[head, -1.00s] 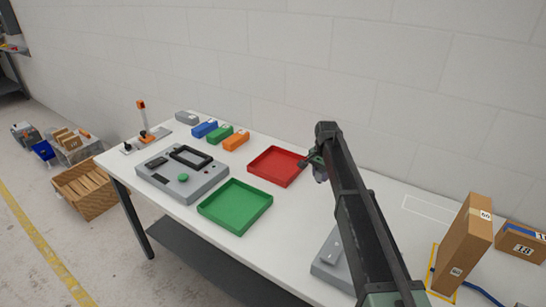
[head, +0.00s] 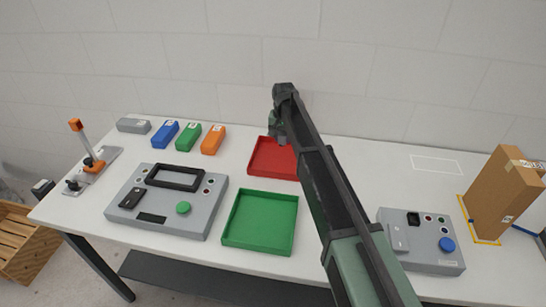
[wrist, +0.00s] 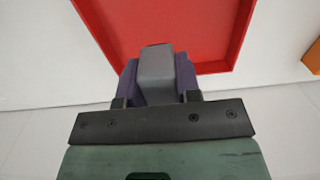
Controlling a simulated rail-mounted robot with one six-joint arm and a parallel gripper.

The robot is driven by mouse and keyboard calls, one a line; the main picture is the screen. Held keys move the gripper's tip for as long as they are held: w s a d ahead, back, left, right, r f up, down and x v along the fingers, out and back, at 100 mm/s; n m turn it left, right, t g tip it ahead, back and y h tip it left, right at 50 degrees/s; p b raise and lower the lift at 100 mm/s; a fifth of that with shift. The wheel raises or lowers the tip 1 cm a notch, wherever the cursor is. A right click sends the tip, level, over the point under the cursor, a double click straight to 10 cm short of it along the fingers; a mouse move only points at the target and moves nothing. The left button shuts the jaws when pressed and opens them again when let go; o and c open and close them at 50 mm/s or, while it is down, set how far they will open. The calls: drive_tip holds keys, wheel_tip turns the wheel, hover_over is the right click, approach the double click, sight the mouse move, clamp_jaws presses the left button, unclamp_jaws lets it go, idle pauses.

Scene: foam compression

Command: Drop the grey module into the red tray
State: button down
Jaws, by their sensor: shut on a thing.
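In the wrist view my gripper (wrist: 157,80) is shut on the grey module (wrist: 157,66), a block held between two purple finger pads. The red tray (wrist: 160,20) lies beyond and below it, and the module's far end overlaps the tray's near edge in this view. In the head view the red tray (head: 268,158) is on the table against the back, with its right part hidden by my arm. My gripper (head: 277,135) shows at the tray's upper right edge; the module is hard to make out there. I cannot tell the height above the tray.
A green tray (head: 262,222) stands in front of the red one. A grey panel with a green button (head: 165,200) is to the left, another panel (head: 430,240) to the right. Blue (head: 165,134), green (head: 188,137) and orange (head: 213,139) blocks and a grey block (head: 133,126) line the back left.

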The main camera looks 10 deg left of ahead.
sight(283, 159)
drive_tip(key=shift+d, duration=0.35)
wheel_tip(283, 159, down, 6)
drive_tip(key=b, duration=0.6)
drive_tip(key=shift+a, duration=0.1)
drive_tip(key=c, duration=0.7)
unclamp_jaws()
drive_tip(key=shift+c, duration=0.2)
drive_tip(key=shift+r, duration=0.15)
wheel_tip(283, 159, up, 11)
drive_tip(key=p, duration=1.1)
drive_tip(key=shift+f, duration=0.2)
